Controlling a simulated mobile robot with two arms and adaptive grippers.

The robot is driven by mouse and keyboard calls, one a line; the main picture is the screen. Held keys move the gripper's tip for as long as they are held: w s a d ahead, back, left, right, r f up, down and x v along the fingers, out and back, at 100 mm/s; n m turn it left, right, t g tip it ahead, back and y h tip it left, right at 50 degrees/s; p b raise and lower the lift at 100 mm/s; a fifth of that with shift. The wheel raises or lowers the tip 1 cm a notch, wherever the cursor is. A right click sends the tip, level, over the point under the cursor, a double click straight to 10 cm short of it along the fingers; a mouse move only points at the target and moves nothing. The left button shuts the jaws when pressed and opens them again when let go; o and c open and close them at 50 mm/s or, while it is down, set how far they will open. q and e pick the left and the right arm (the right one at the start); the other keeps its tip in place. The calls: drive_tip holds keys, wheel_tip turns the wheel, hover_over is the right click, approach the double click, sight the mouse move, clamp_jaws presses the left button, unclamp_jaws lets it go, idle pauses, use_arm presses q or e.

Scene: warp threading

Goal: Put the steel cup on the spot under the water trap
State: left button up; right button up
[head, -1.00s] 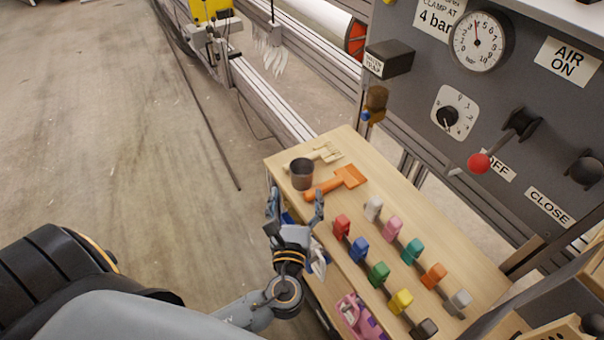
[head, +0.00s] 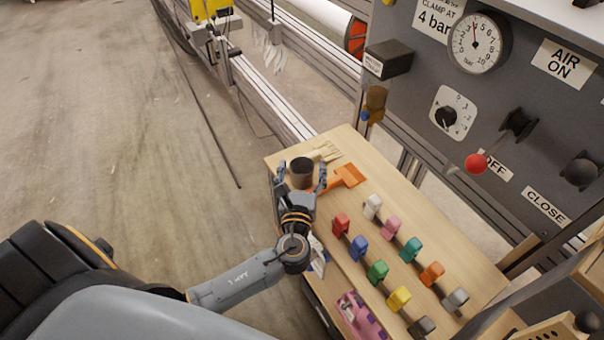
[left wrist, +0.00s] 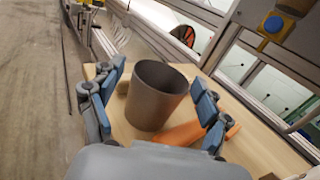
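The steel cup (head: 301,173) stands upright near the far left corner of the wooden table. It also shows in the left wrist view (left wrist: 155,96), between the fingers. My left gripper (head: 303,178) is open around the cup, one finger on each side, with gaps visible in the wrist view. The water trap (head: 375,103) hangs below a dark labelled box (head: 389,60) on the grey panel, beyond the table's far right edge. The spot under it cannot be made out. My right gripper is not in view.
An orange-handled tool (head: 343,178) lies right of the cup, close to the gripper's right finger. A pale brush (head: 325,152) lies behind. Several coloured clips (head: 378,271) stand in rows nearer me. Bare table (head: 370,155) lies right of the brush.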

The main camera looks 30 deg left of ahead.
use_arm(q)
drive_tip(key=c, duration=1)
drive_tip(key=shift+o, duration=0.2)
